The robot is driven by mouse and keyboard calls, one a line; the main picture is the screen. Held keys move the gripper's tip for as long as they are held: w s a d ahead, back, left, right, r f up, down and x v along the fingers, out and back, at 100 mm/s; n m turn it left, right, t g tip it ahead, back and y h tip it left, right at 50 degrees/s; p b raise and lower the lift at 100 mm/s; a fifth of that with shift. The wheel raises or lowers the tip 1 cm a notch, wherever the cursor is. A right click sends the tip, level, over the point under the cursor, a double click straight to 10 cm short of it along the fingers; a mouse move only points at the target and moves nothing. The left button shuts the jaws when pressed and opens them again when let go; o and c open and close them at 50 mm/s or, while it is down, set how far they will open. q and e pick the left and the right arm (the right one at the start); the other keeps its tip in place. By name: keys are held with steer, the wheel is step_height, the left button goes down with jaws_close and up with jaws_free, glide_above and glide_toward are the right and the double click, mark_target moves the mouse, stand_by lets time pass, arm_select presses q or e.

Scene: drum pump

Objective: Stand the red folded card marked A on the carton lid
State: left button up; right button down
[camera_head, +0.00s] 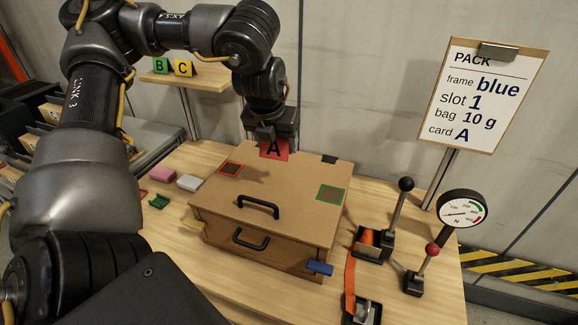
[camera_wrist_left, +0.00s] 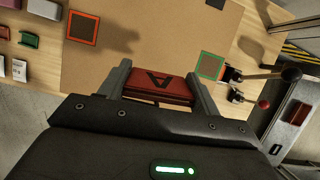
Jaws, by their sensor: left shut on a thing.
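My left gripper (camera_head: 268,136) is shut on the red folded card (camera_head: 274,150) marked A. It holds the card above the back part of the carton lid (camera_head: 240,190). The left wrist view shows the card (camera_wrist_left: 158,86) between the two fingers, with the lid (camera_wrist_left: 150,40) beyond it. I cannot tell whether the card's lower edge touches the lid. The lid bears a red-edged dark square (camera_head: 232,168) at left and a green-edged square (camera_head: 330,194) at right. My right gripper is not in view.
A green card B (camera_head: 160,66) and a yellow card C (camera_head: 184,68) stand on a shelf. Pink (camera_head: 162,173) and white (camera_head: 189,183) blocks lie left of the carton. Levers (camera_head: 400,205) and a gauge (camera_head: 462,211) stand at right. A sign (camera_head: 484,95) rises behind.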

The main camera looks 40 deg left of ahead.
arm_select(q)
steer(key=shift+a+m, duration=0.15)
steer(key=shift+m, duration=0.15)
steer(key=shift+w+f, duration=0.1)
steer(key=shift+w, duration=0.15)
steer(key=w+a+f, duration=0.2)
steer(key=w+f, duration=0.2)
steer(key=w, duration=0.3)
glide_toward(300, 160)
steer(key=shift+w+a+f+b, duration=0.2)
steer(key=shift+w+f, duration=0.2)
steer(key=shift+f, duration=0.05)
steer(key=shift+w+a+f+b, duration=0.15)
steer(key=shift+w+a+f, duration=0.05)
steer(key=shift+w+f, duration=0.45)
steer(key=shift+f, duration=0.15)
step_height(300, 160, down, 2)
steer(key=shift+f+p, duration=0.1)
steer(key=shift+p, duration=0.55)
steer(key=shift+a+f, duration=0.1)
steer(key=shift+f, duration=0.3)
